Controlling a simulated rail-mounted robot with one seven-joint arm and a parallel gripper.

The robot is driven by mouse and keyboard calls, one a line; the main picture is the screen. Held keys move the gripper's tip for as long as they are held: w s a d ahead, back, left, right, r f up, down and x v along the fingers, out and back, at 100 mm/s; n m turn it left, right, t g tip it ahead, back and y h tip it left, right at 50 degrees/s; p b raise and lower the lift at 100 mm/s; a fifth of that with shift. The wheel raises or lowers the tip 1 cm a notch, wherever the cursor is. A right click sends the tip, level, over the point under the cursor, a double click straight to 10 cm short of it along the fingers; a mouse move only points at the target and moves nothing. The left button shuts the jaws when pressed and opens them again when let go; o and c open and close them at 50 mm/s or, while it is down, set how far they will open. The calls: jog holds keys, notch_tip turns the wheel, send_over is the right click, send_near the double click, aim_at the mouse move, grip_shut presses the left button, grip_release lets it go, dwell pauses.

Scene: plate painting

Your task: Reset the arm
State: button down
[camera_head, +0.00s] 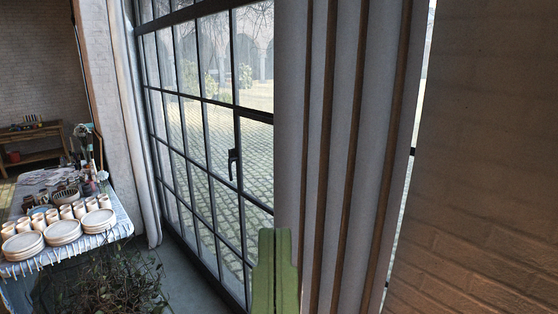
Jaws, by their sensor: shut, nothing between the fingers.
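My gripper (275,235) shows as a green, upright shape with a dark seam down its middle, at the bottom centre of the head view. Its two fingers are together, with nothing between them. It stands in front of the window and the left edge of the curtain, well to the right of the table. The rest of my arm is out of the frame below.
A table (20,266) at the left holds stacks of plates (63,231), several cups (66,212) and small pots. A plant (115,282) stands at the bottom left. A window (205,125), a pale curtain (345,130) and a brick wall (490,170) fill the right.

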notch_tip(320, 180, up, 9)
jog(key=p, duration=0.5)
jog(key=shift+f, duration=0.2)
jog(key=shift+f, duration=0.1)
